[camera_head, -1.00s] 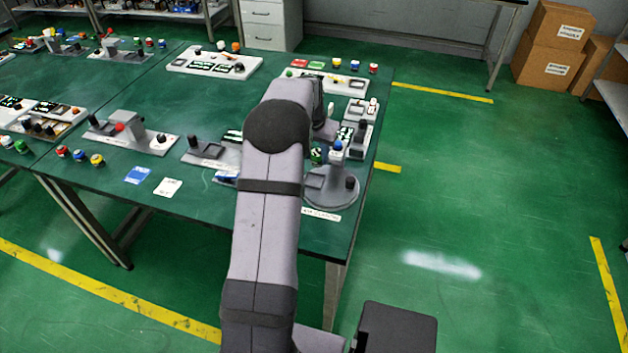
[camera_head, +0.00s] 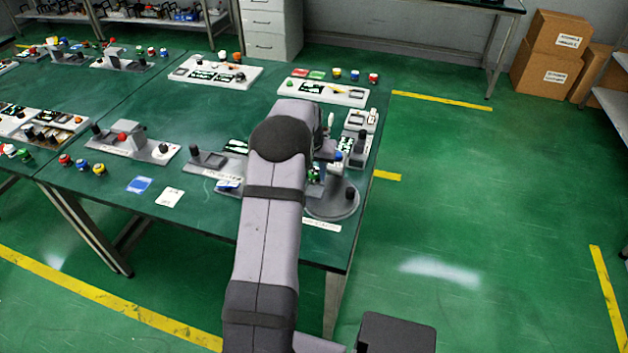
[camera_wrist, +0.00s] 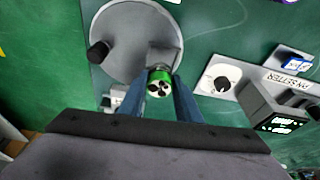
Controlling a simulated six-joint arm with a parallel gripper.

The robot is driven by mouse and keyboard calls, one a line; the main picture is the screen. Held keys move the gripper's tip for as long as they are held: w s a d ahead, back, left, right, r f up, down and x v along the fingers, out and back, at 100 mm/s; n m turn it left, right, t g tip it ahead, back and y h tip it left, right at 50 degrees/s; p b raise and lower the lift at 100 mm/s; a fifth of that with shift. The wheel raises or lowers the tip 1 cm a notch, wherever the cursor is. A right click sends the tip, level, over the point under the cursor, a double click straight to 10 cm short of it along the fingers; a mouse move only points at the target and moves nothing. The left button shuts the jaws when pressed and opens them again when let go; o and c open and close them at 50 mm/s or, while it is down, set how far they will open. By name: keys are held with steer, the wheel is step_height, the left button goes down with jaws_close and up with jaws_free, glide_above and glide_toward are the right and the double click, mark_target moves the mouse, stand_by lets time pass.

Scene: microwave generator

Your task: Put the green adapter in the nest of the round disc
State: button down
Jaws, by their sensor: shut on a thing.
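My gripper (camera_wrist: 160,100) is shut on the green adapter (camera_wrist: 159,84), a small round piece with a green rim and dark holes in its pale face, seen in the wrist view. The round disc (camera_wrist: 114,58) is a grey plate just beyond the adapter, with a black knob on its left. A square grey nest (camera_wrist: 164,56) on the disc's right side is partly hidden behind the adapter. I cannot tell whether the adapter touches it. In the head view the disc (camera_head: 335,207) is at the table's right front, and my arm hides part of it.
A grey fixture with a white dial (camera_wrist: 219,79) and a dark display block (camera_wrist: 272,108) stand right of the disc in the wrist view. A white module (camera_head: 357,140) stands behind the disc. The table's right edge is close to the disc.

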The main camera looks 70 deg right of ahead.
mark_target(314, 180)
steer(key=shift+f+p, duration=0.6)
steer(key=shift+f, duration=1.5)
steer(key=shift+f, duration=0.15)
steer(key=c, duration=1.3)
jaws_free()
steer(key=shift+r, duration=0.55)
steer(key=b+v, duration=0.2)
steer(key=v, duration=0.9)
steer(key=shift+a+b, duration=0.2)
steer(key=shift+b, duration=0.2)
